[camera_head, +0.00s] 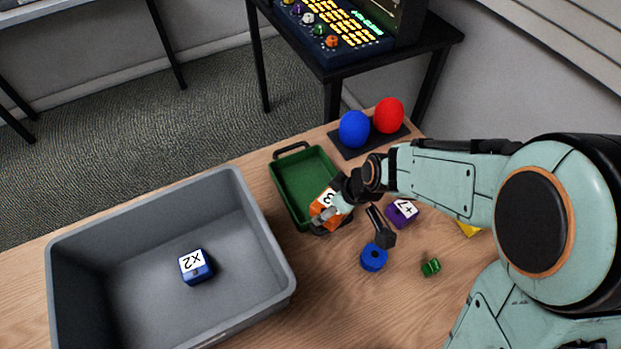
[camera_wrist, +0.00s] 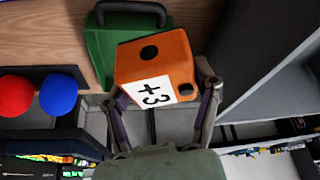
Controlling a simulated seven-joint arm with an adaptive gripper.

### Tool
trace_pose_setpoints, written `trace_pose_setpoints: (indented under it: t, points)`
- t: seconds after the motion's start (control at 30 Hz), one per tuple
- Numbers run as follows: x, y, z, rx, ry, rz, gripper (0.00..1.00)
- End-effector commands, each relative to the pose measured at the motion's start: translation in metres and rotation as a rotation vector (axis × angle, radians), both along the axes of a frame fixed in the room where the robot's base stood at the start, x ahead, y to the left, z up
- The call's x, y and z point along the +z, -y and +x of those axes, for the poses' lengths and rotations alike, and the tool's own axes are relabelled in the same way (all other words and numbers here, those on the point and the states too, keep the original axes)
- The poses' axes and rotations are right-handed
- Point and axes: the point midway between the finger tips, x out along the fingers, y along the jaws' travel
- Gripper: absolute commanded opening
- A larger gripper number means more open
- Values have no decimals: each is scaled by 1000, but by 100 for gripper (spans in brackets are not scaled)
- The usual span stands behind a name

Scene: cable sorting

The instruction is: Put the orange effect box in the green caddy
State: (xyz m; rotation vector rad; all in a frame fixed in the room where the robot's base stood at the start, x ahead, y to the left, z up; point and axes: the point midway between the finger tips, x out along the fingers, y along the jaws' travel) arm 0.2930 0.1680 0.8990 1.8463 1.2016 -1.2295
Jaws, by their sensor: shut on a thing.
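The orange effect box (camera_head: 326,208) has a white label with "+3" and shows large in the wrist view (camera_wrist: 156,67). My gripper (camera_head: 338,203) is shut on it, with a finger on either side of the box in the wrist view (camera_wrist: 164,108). The green caddy (camera_head: 291,194) is an open tray with dark handles on the wooden table. In the head view the box is over the caddy's near right end. In the wrist view the caddy (camera_wrist: 98,45) shows behind the box. I cannot tell the box's height above the caddy floor.
A grey bin (camera_head: 85,235) with a blue "x2" box (camera_head: 195,266) stands left of the caddy. Blue (camera_head: 354,129) and red (camera_head: 389,116) balls sit on a dark stand behind. A purple box (camera_head: 401,213), a blue ring (camera_head: 373,258) and a green piece (camera_head: 431,267) lie to the right.

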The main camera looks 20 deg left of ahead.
Motion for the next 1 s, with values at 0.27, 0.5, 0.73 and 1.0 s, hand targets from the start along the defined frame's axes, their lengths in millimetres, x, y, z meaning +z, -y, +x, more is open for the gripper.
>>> trace_pose_setpoints:
  t: [0.27, 0.5, 0.73, 1.0]
  points:
    - [-26, -36, 45, 23, -1, 0, 22]
    - [-68, -64, 93, 21, -2, 1, 22]
    - [-92, -75, 111, 21, 2, 1, 22]
    - [-126, -77, 116, 20, -2, 0, 22]
